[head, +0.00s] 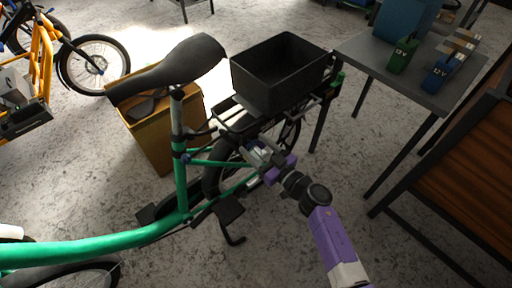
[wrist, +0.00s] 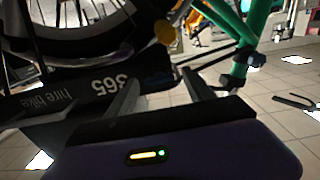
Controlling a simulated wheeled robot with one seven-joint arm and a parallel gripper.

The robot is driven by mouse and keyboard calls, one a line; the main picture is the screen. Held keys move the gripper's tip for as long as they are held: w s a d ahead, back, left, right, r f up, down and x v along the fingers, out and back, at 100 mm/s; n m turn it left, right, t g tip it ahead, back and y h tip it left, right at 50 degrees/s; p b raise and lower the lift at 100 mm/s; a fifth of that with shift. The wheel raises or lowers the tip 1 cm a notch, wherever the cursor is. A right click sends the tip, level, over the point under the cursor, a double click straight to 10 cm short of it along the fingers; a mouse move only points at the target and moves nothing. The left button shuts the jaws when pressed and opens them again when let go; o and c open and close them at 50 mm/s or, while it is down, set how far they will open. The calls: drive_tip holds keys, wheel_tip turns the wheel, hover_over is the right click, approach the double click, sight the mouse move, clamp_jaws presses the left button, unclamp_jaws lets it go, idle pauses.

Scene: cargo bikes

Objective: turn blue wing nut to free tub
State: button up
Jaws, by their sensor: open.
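A black open tub (head: 280,75) sits on the rear rack of a green bike (head: 181,185). My gripper (head: 262,152) is below the tub, beside the rear wheel and frame. A small blue part (head: 186,157) shows on the seat tube, left of my gripper. A yellow round knob (wrist: 165,32) shows beyond the fingers in the wrist view.
A grey table (head: 440,97) at the right holds a green battery (head: 404,55), a blue battery (head: 438,72) and a blue box. A wooden-topped bench (head: 470,190) stands at the lower right. A brown box (head: 150,140) is behind the saddle. An orange bike (head: 42,45) stands at the left.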

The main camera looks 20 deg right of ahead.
clamp_jaws()
idle(0.4)
drive_tip(key=n+p, duration=0.1)
drive_tip(key=n, duration=1)
drive_tip(key=n+b, duration=0.1)
drive_tip(key=n, duration=0.5)
drive_tip(key=shift+s+a+f+n, duration=0.1)
drive_tip(key=shift+a+f+n, duration=0.1)
drive_tip(key=shift+n, duration=0.2)
idle(0.4)
